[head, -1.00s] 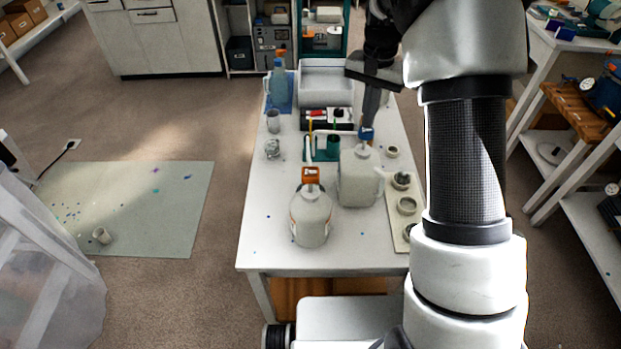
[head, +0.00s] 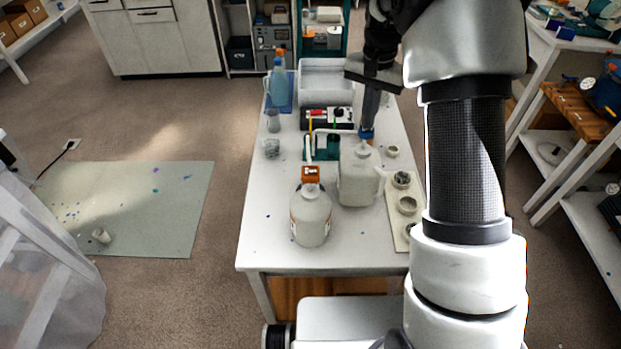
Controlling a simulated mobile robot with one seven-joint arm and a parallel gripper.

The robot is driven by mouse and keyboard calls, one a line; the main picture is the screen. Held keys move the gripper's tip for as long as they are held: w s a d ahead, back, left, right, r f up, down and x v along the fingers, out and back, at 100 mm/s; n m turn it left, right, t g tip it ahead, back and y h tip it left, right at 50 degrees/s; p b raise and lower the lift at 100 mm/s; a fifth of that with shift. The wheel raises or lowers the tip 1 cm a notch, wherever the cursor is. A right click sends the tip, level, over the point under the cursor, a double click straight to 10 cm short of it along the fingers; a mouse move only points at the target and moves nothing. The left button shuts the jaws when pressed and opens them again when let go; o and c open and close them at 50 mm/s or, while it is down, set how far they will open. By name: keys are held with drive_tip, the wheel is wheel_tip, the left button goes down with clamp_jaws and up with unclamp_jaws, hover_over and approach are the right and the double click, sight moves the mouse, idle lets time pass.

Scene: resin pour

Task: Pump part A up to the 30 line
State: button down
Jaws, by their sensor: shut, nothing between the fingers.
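A square translucent jug (head: 357,182) with a blue pump head (head: 366,135) stands on the white table. A rounded jug (head: 311,218) with an orange pump head (head: 310,173) stands to its left and nearer. I cannot read which one is part A. My gripper (head: 368,124) is shut and empty, pointing down. Its tips are at the top of the blue pump head and seem to touch it. Clear cups (head: 272,147) stand at the table's left side; no 30 line can be made out.
The white table (head: 262,235) is bare at its near left corner. A board with small round pots (head: 407,205) lies at the right edge. A white tray (head: 325,70) and a blue bottle (head: 278,82) stand at the back. Dark items with red and green parts lie mid-table.

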drive_tip(key=shift+f, duration=0.3)
drive_tip(key=shift+f+b, duration=1)
drive_tip(key=shift+f, duration=0.6)
drive_tip(key=shift+r+p, duration=1.4)
drive_tip(key=shift+r, duration=0.4)
